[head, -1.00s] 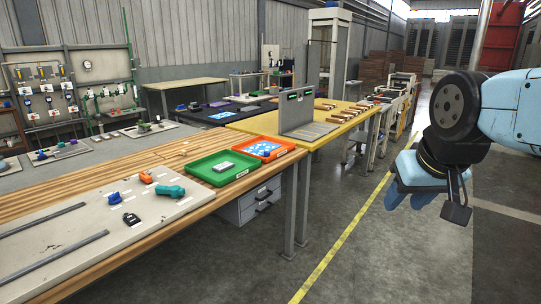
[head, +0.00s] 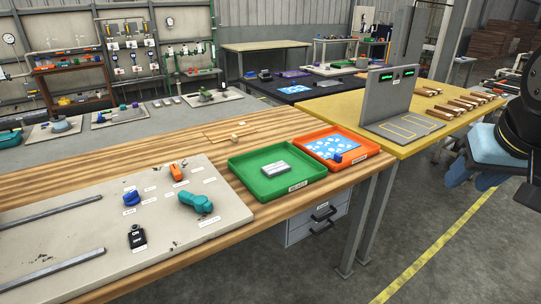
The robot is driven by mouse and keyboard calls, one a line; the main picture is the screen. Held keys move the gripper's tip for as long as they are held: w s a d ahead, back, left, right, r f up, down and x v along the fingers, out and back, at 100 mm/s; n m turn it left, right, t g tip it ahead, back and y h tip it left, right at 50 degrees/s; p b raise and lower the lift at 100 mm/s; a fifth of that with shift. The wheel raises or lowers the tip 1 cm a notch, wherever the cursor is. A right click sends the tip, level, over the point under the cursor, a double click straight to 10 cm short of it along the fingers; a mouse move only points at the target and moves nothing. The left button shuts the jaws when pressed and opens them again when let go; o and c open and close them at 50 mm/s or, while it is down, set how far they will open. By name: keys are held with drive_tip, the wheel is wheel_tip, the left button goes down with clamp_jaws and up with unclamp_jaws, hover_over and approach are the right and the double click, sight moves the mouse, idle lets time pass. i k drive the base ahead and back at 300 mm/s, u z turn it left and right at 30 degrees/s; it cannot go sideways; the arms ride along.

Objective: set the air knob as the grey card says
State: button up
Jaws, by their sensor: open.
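I cannot tell which part is the air knob. A pale board (head: 75,215) on the wooden bench carries a blue knob-like part (head: 131,198), an orange part (head: 177,172), a teal part (head: 197,203) and a black switch-like part (head: 137,237). Small labels lie beside them, too small to read. No grey card can be made out for certain; a small grey-white block (head: 262,171) lies in the green tray (head: 240,184). My gripper (head: 472,182) is at the right edge, partly cut off, open and empty, pointing down, well away from the board.
An orange tray (head: 372,151) with a blue-and-white sheet stands beside the green one. A yellow table (head: 410,148) holds a grey upright panel (head: 386,98) with green displays. Wall panels (head: 130,45) with gauges and valves stand behind. Grey floor (head: 420,210) at the right is clear.

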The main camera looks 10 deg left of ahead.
sight(132, 198)
drive_tip(key=u, duration=0.3)
drive_tip(key=i, duration=0.9)
drive_tip(key=u, duration=0.55)
drive_tip(key=k, duration=0.85)
drive_tip(key=u, duration=0.2)
drive_tip(key=i, duration=1)
drive_tip(key=u, duration=0.1)
